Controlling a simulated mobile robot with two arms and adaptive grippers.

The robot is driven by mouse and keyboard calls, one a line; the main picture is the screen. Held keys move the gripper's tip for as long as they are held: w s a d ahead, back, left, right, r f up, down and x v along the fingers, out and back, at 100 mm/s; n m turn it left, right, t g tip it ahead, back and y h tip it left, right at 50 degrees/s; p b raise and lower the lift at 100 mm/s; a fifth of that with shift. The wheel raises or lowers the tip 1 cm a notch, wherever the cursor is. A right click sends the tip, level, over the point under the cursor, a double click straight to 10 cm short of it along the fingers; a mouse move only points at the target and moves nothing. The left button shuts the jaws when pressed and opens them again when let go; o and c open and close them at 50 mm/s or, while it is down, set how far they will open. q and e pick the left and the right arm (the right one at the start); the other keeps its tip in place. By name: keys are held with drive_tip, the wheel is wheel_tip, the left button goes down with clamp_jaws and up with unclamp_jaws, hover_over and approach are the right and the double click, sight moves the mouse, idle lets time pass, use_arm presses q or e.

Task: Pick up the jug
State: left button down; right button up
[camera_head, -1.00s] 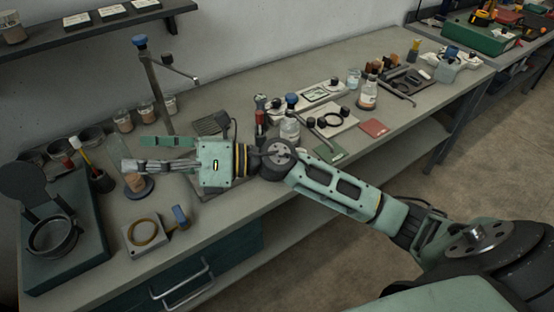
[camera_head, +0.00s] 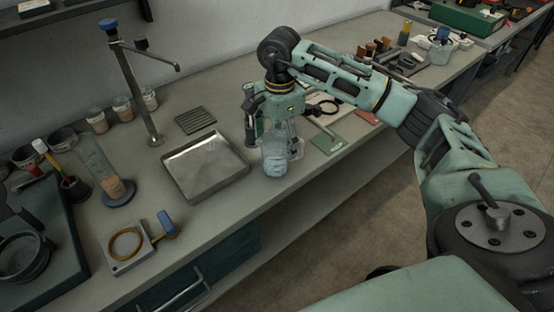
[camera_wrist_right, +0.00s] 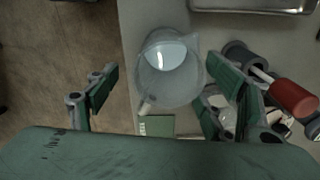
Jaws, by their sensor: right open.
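The clear jug (camera_head: 273,159) stands on the bench to the right of the metal tray, near the front edge. In the right wrist view the jug (camera_wrist_right: 168,72) is seen from above, with pale contents and a handle toward the lower left. My right gripper (camera_head: 271,133) points down at the jug, and its fingers partly cover the jug's upper part. In the wrist view my right gripper (camera_wrist_right: 162,88) is open, with one finger on each side of the jug and a wider gap on the left. I cannot tell how far the fingertips reach down the jug. My left gripper is out of view.
The metal tray (camera_head: 206,185) lies left of the jug. A red-handled tool (camera_wrist_right: 291,97) stands close to the right finger in the wrist view. A green card (camera_head: 327,144) lies to the right. A tall stand (camera_head: 139,90) rises behind the tray.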

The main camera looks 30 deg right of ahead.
drive_tip(key=f+p, duration=0.1)
drive_tip(key=f, duration=0.1)
drive_tip(key=f+p, duration=0.1)
drive_tip(key=f, duration=0.3)
drive_tip(key=shift+w+a+f+p, duration=0.2)
drive_tip(key=shift+w+a+p, duration=0.1)
drive_tip(key=shift+p, duration=0.1)
drive_tip(key=shift+d+f, duration=0.1)
drive_tip(key=shift+f, duration=0.5)
drive_tip(key=c, duration=1.2)
